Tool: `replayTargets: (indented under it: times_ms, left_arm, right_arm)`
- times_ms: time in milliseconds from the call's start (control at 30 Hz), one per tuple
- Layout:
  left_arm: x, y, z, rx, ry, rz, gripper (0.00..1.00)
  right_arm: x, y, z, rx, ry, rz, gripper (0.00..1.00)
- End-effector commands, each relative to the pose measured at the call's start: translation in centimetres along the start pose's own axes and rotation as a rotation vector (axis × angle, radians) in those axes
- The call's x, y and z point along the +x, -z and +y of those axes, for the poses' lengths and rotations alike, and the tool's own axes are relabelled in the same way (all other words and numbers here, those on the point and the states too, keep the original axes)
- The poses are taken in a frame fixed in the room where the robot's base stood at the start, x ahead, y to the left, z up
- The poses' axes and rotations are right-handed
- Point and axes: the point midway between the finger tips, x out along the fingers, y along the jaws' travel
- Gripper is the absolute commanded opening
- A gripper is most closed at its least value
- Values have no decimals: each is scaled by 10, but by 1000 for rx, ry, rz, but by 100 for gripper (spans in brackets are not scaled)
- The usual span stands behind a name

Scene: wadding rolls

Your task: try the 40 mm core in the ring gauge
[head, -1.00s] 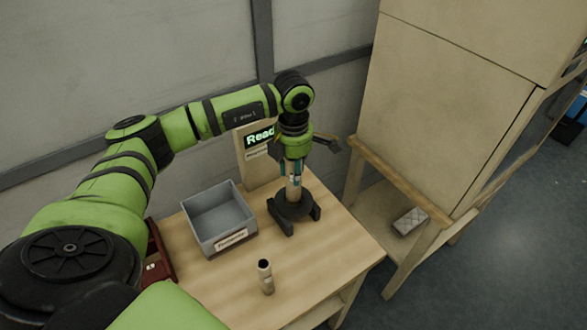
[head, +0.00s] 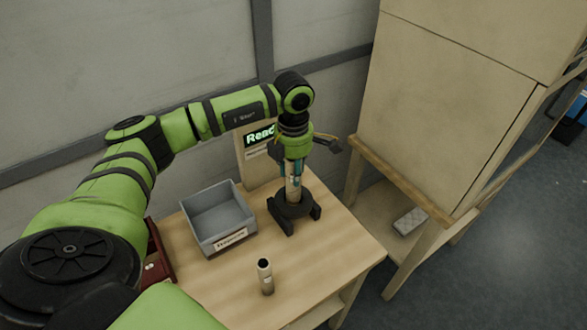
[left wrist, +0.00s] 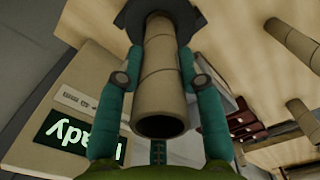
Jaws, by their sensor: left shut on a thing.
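My left gripper (head: 293,168) points down over the table and is shut on a tan cardboard core (head: 293,189). In the left wrist view the core (left wrist: 161,88) stands between the two teal fingers, its open end towards the camera. The black ring gauge (head: 286,222) stands on the table directly below the gripper. It also shows in the left wrist view (left wrist: 187,15), at the core's far end. The core's lower end meets the gauge's ring; how deep it sits is hidden. My right gripper is not in view.
Another core (head: 266,279) stands upright near the front of the wooden table (head: 335,250). A grey labelled bin (head: 216,239) stands left of the gauge. A lit display (head: 259,137) is behind. Two loose cores show in the left wrist view, one at upper right (left wrist: 290,43).

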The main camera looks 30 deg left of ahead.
Motion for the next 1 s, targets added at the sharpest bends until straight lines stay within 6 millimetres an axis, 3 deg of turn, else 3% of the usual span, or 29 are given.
replayTargets:
  times_ms: [1000]
  left_arm:
    - [4, 0, 0, 0, 0, -1, 5]
  right_arm:
    - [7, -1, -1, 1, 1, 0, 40]
